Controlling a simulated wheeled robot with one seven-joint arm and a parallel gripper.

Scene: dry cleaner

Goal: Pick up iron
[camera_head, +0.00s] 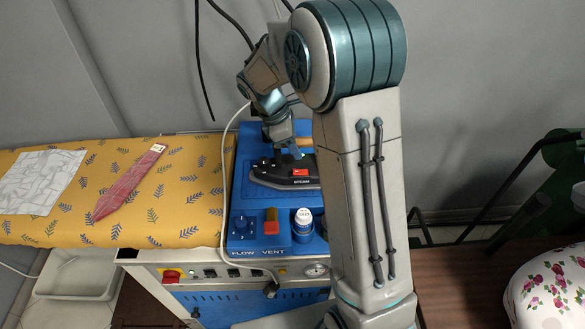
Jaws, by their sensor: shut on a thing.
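The iron (265,174) is black and grey with a red patch and sits on the blue top of the ironing station. Part of it is hidden behind my arm. My gripper (290,152) is above the iron at its handle, and its jaws are shut on it. The fingertips are small and partly hidden. I cannot tell whether the iron is lifted clear of the blue surface.
The blue station top (243,187) carries a white-capped bottle (303,225) and a red-and-brown block (271,222). A white cable (224,185) runs down beside it. At left, a yellow leaf-patterned board (190,185) holds a red tie (130,182) and a pale cloth (40,181).

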